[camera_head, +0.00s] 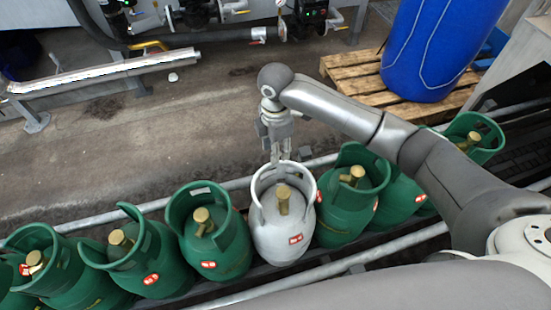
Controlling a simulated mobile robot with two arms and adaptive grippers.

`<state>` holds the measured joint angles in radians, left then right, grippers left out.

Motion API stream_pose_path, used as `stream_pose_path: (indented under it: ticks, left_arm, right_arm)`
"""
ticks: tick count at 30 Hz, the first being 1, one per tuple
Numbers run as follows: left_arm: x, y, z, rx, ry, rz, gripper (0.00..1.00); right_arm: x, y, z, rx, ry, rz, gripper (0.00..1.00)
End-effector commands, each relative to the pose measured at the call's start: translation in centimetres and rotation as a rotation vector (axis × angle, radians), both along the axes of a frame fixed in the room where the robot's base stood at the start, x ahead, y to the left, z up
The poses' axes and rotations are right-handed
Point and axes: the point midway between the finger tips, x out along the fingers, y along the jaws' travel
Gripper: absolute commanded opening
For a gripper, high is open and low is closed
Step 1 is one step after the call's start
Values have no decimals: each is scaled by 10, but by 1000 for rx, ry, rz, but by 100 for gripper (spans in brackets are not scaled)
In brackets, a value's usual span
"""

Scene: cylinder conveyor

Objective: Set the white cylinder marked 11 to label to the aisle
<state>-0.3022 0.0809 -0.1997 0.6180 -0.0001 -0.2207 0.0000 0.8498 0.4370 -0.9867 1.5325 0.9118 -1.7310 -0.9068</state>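The white cylinder (283,231) stands upright in a row of green ones, with a brass valve inside its collar and a small red label low on its front. No number is readable on it. My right gripper (276,158) comes in from the right and points down at the far rim of the white collar. Its fingertips meet the rim in the picture, but I cannot tell whether they are closed on it. My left gripper is not in view.
Green cylinders stand close on both sides, the nearest at left (222,255) and right (338,220). Metal rails (345,263) run along the row. Beyond lies open concrete floor (140,150). A wooden pallet (350,72) with a blue drum (430,50) stands at the back right.

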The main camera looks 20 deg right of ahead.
Motion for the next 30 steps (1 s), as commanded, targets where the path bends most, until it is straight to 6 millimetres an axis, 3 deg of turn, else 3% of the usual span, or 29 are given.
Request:
stream_pose_path:
  ticks: [6, 10, 23, 30]
  left_arm:
    - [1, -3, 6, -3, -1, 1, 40]
    - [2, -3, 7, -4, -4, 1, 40]
    - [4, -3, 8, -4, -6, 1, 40]
    - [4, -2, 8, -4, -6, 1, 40]
  right_arm:
    - [-1, 0, -41, -1, 3, 0, 35]
    - [0, 0, -57, 0, 0, 0, 35]
    - [0, 0, -68, 0, -2, 0, 35]
    - [0, 0, -67, 0, -2, 1, 4]
